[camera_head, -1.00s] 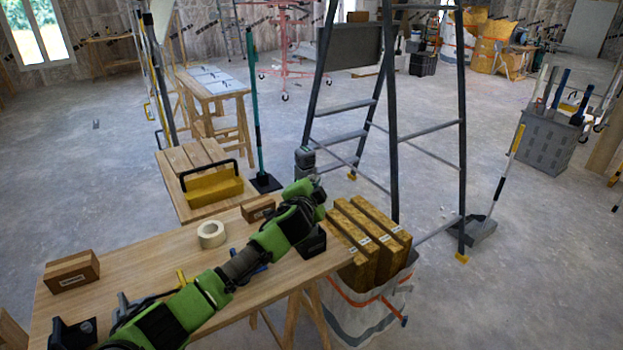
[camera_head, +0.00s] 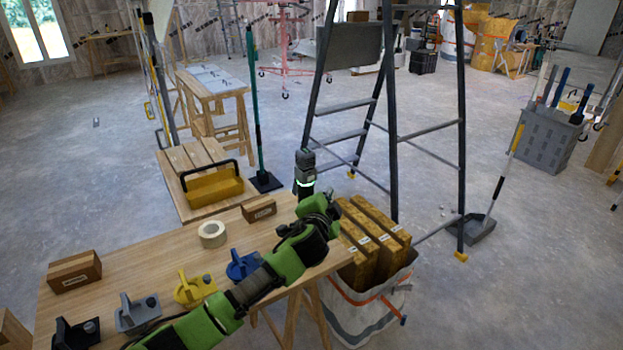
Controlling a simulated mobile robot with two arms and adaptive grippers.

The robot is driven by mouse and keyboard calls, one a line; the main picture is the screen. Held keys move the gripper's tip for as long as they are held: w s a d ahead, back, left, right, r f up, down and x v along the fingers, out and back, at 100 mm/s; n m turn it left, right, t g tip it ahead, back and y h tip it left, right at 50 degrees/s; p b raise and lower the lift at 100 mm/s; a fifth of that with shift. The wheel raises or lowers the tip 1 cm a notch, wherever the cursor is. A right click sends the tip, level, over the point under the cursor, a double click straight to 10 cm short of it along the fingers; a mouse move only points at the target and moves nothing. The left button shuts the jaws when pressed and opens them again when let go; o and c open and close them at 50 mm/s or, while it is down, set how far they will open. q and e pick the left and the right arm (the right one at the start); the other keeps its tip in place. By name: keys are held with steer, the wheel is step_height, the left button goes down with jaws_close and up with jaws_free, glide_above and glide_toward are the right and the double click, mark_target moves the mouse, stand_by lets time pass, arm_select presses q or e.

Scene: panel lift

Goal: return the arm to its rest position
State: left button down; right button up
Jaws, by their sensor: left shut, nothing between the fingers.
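My left arm (camera_head: 245,290) comes in from the bottom, green and dark, and crosses over the front of the wooden workbench (camera_head: 130,258). It ends near the bench's right end. My left gripper (camera_head: 305,156) is a dark shape with a lit ring at its base, pointing up past the arm's far end. It is shut and empty, and its fingers are small in the view. My right gripper is not in view.
Black, grey (camera_head: 138,313), yellow (camera_head: 194,288) and blue (camera_head: 242,265) tools, a tape roll (camera_head: 212,234) and small boxes (camera_head: 74,271) lie on the bench. A ladder (camera_head: 392,130) stands behind.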

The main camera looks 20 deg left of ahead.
arm_select(q)
steer(key=shift+s+d, duration=0.2)
stand_by(0.3)
